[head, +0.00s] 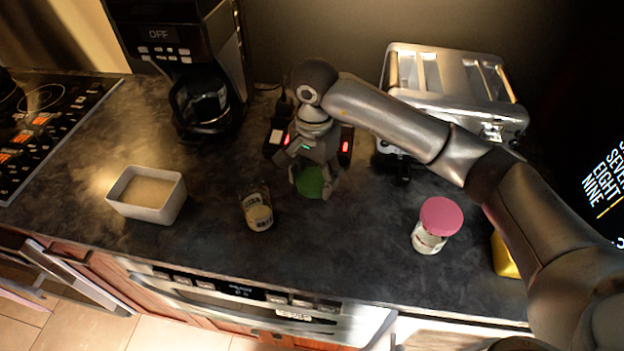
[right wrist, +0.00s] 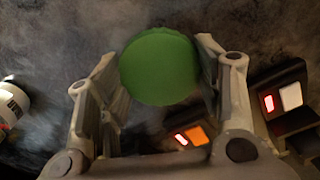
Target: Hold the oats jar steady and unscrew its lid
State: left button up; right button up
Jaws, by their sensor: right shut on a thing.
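My right gripper (head: 312,186) is shut on a round green lid (head: 310,180), low over the counter. In the right wrist view the green lid (right wrist: 158,67) sits between the two fingers, its flat face toward the camera. No jar body shows under it, and I cannot tell what is beneath. A glass jar (head: 257,212) with a pale label and pale contents stands just left of the gripper, with no lid visible on it. Its label is too small to read surely. Part of a white-labelled jar (right wrist: 14,104) shows at the wrist view's left edge. My left gripper is not in view.
A pink-lidded jar (head: 435,226) stands at the right, near a yellow object (head: 505,257). A white tub (head: 148,194) is at the left. A coffee maker (head: 190,60) and a toaster (head: 455,85) stand behind. The front counter between the jars is clear.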

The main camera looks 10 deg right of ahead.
aim_at(312, 176)
jog(key=shift+w+a+f, duration=0.1)
jog(key=shift+w+f, duration=0.4)
jog(key=shift+f, duration=0.15)
notch_tip(312, 176, down, 2)
jog(key=shift+f+p, duration=0.2)
jog(key=shift+p, duration=0.3)
jog(key=shift+f, duration=0.3)
jog(key=shift+f, duration=0.1)
jog(key=shift+f+b, duration=0.15)
jog(key=shift+b, duration=0.15)
jog(key=o, duration=1.1)
jog(key=shift+r, duration=0.2)
